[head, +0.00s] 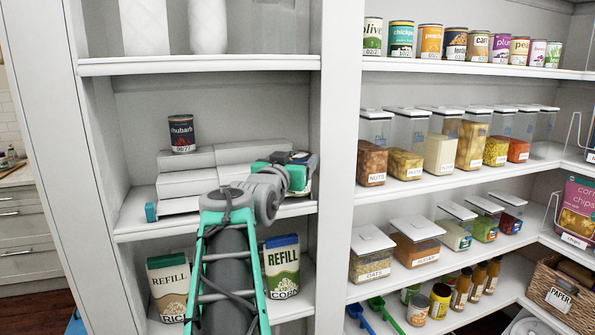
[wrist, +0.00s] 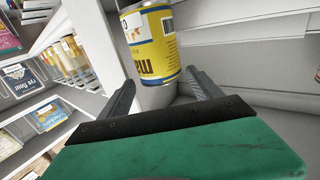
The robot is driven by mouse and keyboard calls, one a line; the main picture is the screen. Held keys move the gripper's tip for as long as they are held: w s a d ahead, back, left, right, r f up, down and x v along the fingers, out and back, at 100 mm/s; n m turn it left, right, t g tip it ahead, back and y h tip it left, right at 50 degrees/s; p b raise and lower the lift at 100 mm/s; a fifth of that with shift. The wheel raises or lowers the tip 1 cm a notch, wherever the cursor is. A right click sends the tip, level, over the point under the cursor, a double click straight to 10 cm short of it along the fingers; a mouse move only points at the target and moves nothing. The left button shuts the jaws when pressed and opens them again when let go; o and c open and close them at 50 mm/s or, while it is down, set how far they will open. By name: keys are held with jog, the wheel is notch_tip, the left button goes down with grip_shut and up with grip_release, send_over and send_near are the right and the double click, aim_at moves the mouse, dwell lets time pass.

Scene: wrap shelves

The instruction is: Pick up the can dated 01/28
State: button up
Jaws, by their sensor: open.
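A yellow can (wrist: 152,45) with a blue-and-white label stands just ahead of my gripper (wrist: 160,80) in the wrist view, between the lines of its two fingers. The fingers are spread apart and do not appear closed on it. The label is sideways and I cannot read a date. In the head view my gripper (head: 298,164) is at the right end of the stepped white riser, and my arm hides much of it. The yellow can is not clearly visible there. A dark rhubarb can (head: 181,134) stands on the riser's top step; its date looks like 02/27.
The white riser (head: 185,184) fills much of the middle shelf. Refill boxes of rice (head: 169,287) and corn (head: 282,268) stand below. A shelf post (head: 337,170) is close right of my gripper. Several cans (head: 430,42) line the upper right shelf.

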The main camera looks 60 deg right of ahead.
aim_at(298, 154)
jog(key=d, duration=0.2)
jog(key=w+d+p, duration=0.1)
jog(key=d, duration=0.1)
jog(key=shift+d, duration=0.2)
jog(key=shift+a, duration=0.1)
jog(key=shift+s, duration=0.1)
jog(key=shift+c, duration=0.3)
jog(key=shift+f, duration=0.1)
jog(key=c, duration=1.3)
jog(key=shift+c, duration=0.9)
jog(key=shift+r, duration=0.2)
